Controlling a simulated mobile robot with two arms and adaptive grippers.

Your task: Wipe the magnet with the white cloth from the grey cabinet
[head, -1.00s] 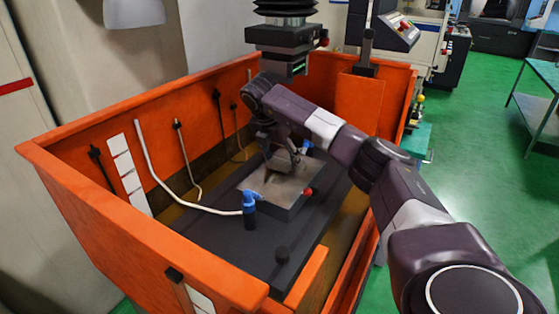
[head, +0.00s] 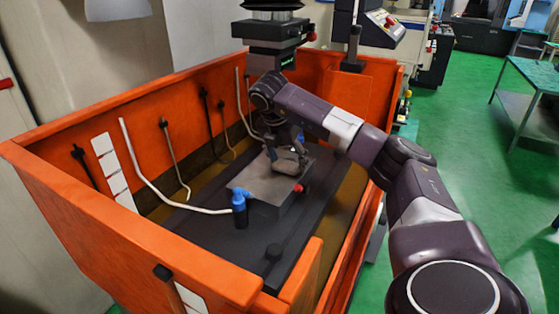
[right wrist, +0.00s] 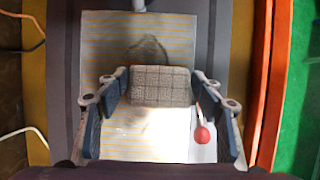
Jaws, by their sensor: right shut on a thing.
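The magnet (head: 252,183) is a flat grey block on the dark bed inside the orange tank. In the right wrist view its top (right wrist: 130,50) shows thin yellow stripes and a bright glare near the fingers. A lever with a red knob (right wrist: 202,135) is at its right side. My right gripper (head: 288,156) is over the magnet's far right part. In the right wrist view the gripper (right wrist: 160,90) is shut on a folded, greyish checked cloth (right wrist: 160,86), held between the fingertips at the magnet's top. Whether the cloth touches the surface is hard to tell. My left gripper is out of view.
The orange tank's walls (head: 205,280) surround the bed. A blue fitting (head: 239,202) with a white hose stands at the magnet's near corner. The machine's dark head (head: 268,32) hangs above and behind my wrist. A table (head: 530,85) stands far right.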

